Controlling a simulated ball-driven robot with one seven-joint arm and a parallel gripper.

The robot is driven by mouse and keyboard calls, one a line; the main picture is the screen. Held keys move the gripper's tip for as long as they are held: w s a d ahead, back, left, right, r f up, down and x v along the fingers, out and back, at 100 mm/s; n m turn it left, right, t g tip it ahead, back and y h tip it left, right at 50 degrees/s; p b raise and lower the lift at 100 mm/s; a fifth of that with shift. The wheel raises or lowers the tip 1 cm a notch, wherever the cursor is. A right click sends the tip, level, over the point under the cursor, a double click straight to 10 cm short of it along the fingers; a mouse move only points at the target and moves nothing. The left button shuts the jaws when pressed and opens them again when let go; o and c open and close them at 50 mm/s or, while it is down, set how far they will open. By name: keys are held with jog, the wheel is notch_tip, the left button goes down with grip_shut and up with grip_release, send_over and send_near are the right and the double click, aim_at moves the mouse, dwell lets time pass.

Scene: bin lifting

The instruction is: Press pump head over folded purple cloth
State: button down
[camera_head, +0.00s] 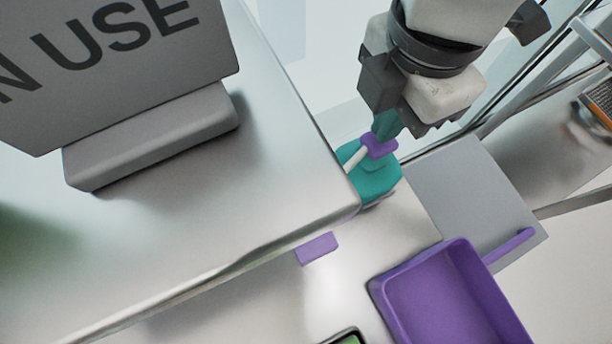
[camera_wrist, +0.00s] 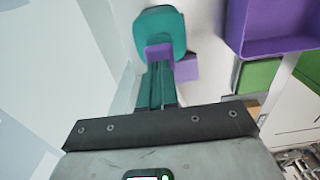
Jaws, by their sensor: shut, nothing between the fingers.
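The teal dispenser bottle (camera_head: 378,184) stands beside the table corner, with a purple pump head (camera_head: 380,146) and a pale spout on top. My gripper (camera_head: 386,127) is shut and empty, its teal fingers pointing down at the pump head; whether they touch it I cannot tell. In the wrist view the closed fingers (camera_wrist: 157,88) end near the pump head (camera_wrist: 160,53), with the bottle (camera_wrist: 160,28) beyond. The folded purple cloth (camera_head: 317,248) lies by the table edge, apart from the bottle, and shows partly in the wrist view (camera_wrist: 187,68).
A purple tray (camera_head: 384,296) with a handle stands at lower right, near a grey panel (camera_head: 462,190). The pale table (camera_head: 250,190) with a grey sign (camera_head: 110,65) fills the left, its edge close to the bottle. A green-screened object (camera_head: 346,338) shows at the bottom.

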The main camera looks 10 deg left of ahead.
jog(key=shift+f+b, duration=1.35)
jog(key=shift+r+p, duration=0.7)
jog(key=shift+r, duration=0.75)
jog(key=shift+r+p, duration=1.05)
jog(key=shift+r, duration=1.95)
